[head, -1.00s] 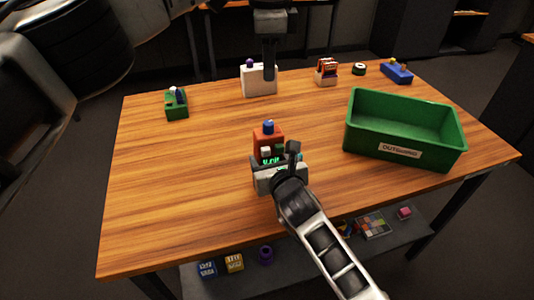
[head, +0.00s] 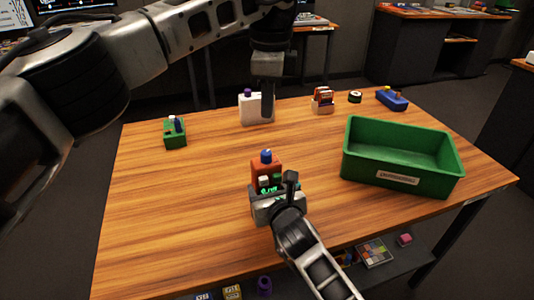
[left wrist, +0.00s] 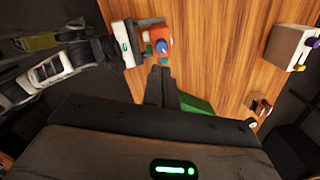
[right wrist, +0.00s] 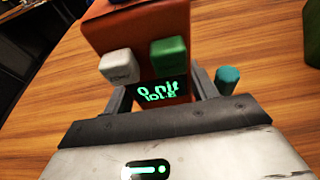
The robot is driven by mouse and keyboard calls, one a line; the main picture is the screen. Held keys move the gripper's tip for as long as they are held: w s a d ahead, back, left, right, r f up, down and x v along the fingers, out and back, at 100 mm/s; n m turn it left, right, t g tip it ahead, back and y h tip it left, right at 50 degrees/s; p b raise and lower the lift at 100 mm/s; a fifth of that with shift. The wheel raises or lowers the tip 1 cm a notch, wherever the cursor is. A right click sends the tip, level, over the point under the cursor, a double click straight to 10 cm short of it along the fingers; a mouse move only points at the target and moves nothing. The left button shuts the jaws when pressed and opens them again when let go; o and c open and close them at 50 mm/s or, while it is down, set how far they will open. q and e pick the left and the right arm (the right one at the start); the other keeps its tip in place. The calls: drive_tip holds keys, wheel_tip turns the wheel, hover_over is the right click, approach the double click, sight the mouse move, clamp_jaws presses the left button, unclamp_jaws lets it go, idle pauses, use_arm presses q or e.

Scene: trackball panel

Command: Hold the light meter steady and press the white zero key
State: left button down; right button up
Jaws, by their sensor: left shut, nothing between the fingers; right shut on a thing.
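The light meter (head: 265,162) is an orange-red block with a blue knob on top, standing upright on the table. Its white key (right wrist: 120,66) and a green key (right wrist: 169,58) sit above a lit display reading "0 nit IDLE" in the right wrist view. A teal knob (right wrist: 228,78) shows at its right side. My right gripper (right wrist: 160,93) is shut on the meter's lower part. My left gripper (head: 267,116) is shut and empty, pointing down above the table, behind the meter and apart from it. The left wrist view shows its fingertips (left wrist: 160,72) near the meter (left wrist: 158,38) in the picture.
A green bin (head: 358,172) stands right of the meter. At the back are a white box (head: 246,110), a red-and-white device (head: 322,102), a small dark round item (head: 355,97) and a blue device (head: 392,100). A green device (head: 175,138) is at left. The table's middle is clear.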

sight(267, 180)
use_arm(q)
drive_tip(key=s+d+f+m+t+y, duration=0.1)
drive_tip(key=s+f+m+t, duration=0.2)
drive_tip(key=s+m, duration=0.6)
wheel_tip(267, 180, down, 2)
drive_tip(key=m, duration=0.4)
drive_tip(key=shift+m+t, duration=0.3)
drive_tip(key=shift+t, duration=0.1)
drive_tip(key=shift+d, duration=0.1)
drive_tip(key=x, duration=1)
drive_tip(key=shift+s, duration=0.1)
